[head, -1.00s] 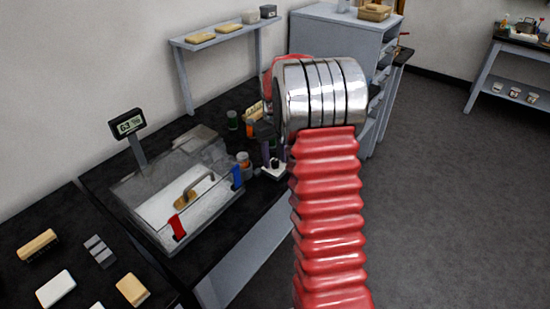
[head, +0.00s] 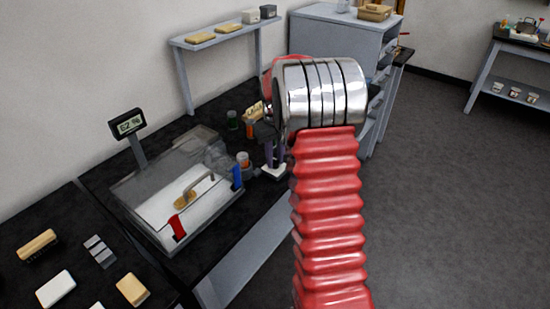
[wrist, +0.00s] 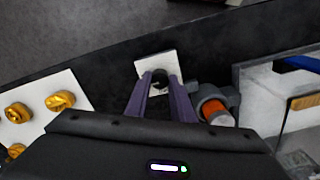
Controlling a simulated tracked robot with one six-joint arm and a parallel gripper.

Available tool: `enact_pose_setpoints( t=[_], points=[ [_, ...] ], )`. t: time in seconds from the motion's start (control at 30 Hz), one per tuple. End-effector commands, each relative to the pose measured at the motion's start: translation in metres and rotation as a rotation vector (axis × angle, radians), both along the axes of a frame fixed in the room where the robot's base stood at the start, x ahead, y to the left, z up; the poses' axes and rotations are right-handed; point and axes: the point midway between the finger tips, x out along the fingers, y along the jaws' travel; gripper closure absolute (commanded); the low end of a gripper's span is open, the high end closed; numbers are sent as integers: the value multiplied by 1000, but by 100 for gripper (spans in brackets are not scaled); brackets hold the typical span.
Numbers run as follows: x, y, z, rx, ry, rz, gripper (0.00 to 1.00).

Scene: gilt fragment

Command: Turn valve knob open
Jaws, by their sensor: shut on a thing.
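The valve is a dark knob (wrist: 160,77) on a square white plate (wrist: 152,67) in the wrist view. The white plate also shows in the head view (head: 273,170), low beside the clear chamber. My gripper (wrist: 161,84) has its two purple fingers on either side of the knob and is shut on it. In the head view my gripper (head: 272,158) points down at the plate, partly hidden by my arm. How far the knob is turned cannot be made out. The clear-lidded chamber (head: 160,195) holds a gilt fragment (head: 185,199) and has red and blue clips.
A jar with an orange band (wrist: 217,114) sits in a grey holder close to the right finger. A white board with gold pieces (wrist: 45,103) lies at the left. A small display (head: 127,124) stands behind the chamber. Open floor lies right of the bench.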

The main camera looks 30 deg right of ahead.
Motion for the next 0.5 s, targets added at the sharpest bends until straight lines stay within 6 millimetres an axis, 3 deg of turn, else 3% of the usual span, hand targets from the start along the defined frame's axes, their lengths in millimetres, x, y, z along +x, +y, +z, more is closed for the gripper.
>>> enact_pose_setpoints(
  t=[0.47, 0.5],
  points=[
    [0, 0, 0, 0, -1, -64, 100],
    [0, 0, 0, 0, -1, -64, 77]
  ],
)
